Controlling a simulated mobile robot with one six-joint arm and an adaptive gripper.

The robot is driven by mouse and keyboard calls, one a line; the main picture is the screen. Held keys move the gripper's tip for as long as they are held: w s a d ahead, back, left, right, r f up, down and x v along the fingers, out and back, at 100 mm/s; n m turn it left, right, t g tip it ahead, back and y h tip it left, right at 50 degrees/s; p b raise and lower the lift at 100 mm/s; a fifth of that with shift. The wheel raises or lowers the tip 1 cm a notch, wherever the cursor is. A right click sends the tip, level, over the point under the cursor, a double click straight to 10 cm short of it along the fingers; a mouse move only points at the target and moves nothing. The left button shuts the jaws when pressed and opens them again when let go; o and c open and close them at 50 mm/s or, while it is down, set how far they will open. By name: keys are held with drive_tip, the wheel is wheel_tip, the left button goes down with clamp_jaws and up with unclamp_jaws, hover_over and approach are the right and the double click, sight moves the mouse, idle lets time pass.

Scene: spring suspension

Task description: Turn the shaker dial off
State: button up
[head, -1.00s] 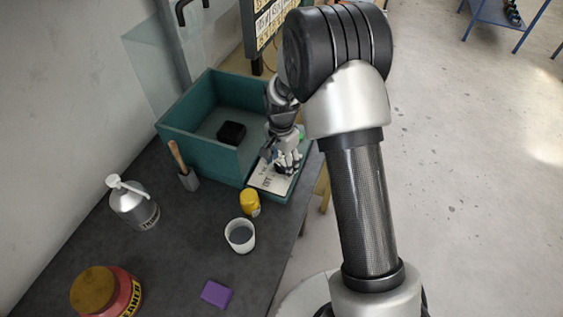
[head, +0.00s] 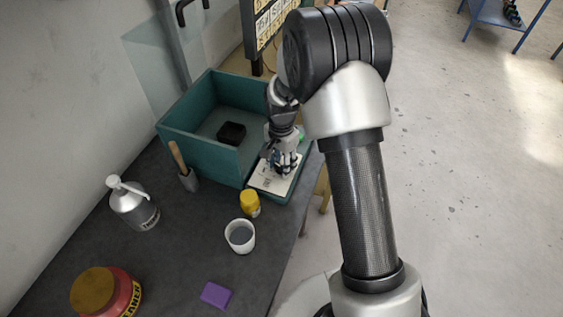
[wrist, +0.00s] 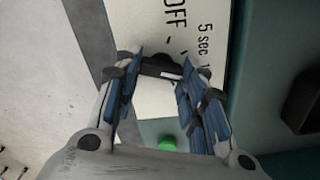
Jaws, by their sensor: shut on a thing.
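The shaker is a teal open box (head: 200,152) on the dark bench in the head view, with a white dial panel (head: 262,184) on its right side. In the wrist view the panel (wrist: 150,22) shows "OFF" and "5 sec" beside the dial. The dial (wrist: 158,66) is a dark knob with a white mark on its right part. My gripper (wrist: 160,75) has its blue-padded fingers on either side of the dial, shut on it. In the head view my gripper (head: 284,165) is over the panel and hides the dial. A green button (wrist: 168,143) is below the dial.
A black block (head: 231,132) lies inside the box. A brush (head: 184,168), silver bottle (head: 132,205), yellow-capped jar (head: 249,203), white cup (head: 240,236), purple block (head: 216,295) and red container (head: 105,292) stand on the bench.

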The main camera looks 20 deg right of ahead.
drive_tip(key=n, duration=0.4)
drive_tip(key=shift+p, duration=0.35)
drive_tip(key=n, duration=0.4)
drive_tip(key=shift+w+a+n, duration=0.1)
drive_tip(key=shift+n, duration=0.2)
drive_tip(key=n, duration=0.4)
drive_tip(key=shift+a+n+p, duration=0.1)
drive_tip(key=shift+n+p, duration=0.2)
drive_tip(key=shift+p, duration=0.1)
drive_tip(key=n, duration=0.4)
drive_tip(key=shift+n, duration=0.3)
drive_tip(key=o, duration=1.1)
drive_tip(key=shift+c, duration=0.2)
